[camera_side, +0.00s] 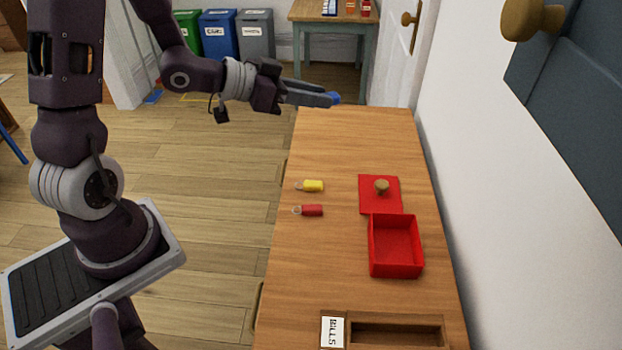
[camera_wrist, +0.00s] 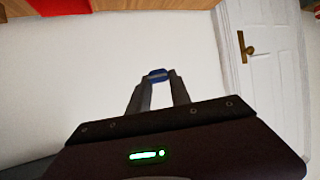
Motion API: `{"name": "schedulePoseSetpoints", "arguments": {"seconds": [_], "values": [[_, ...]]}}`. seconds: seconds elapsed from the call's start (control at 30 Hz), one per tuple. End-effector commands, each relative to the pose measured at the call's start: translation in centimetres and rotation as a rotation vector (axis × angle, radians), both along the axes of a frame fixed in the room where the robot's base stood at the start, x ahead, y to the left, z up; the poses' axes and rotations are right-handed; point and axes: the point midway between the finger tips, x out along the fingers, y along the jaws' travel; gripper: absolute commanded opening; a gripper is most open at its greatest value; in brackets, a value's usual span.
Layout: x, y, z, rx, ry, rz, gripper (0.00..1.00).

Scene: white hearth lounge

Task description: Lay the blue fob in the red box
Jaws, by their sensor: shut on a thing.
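The blue fob (camera_side: 335,98) is between the fingertips of my gripper (camera_side: 326,99), held in the air near the far end of the wooden table. In the wrist view the blue fob (camera_wrist: 158,75) shows between the two fingertips (camera_wrist: 158,78) of my gripper, which is shut on it. The red box (camera_side: 396,246) stands open and empty on the table, nearer the camera. Its red lid (camera_side: 368,196), with a brown knob, lies flat on the table just beyond the box. The fob is well apart from the box.
A yellow fob (camera_side: 313,186) and a red fob (camera_side: 312,210) lie left of the lid. A wooden tray labelled BILLS (camera_side: 397,325) sits at the table's near end. A white wall (camera_side: 470,180) runs along the right side. The table's far part (camera_side: 350,135) is clear.

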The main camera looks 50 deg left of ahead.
Motion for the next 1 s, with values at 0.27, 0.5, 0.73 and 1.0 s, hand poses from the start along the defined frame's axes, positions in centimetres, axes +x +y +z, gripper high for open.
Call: {"name": "schedulePoseSetpoints", "arguments": {"seconds": [0.27,0.5,0.73,1.0], "values": [[0.9,-1.8,-3.2,-0.009,0.013,-0.077,0.0],[0.2,-7.8,-12.3,-0.009,0.008,-0.339,0.0],[-1.2,-10.9,-16.8,-0.002,0.001,-0.441,0.0],[-1.3,-11.0,-22.4,0.0,0.002,-0.445,0.0]]}}
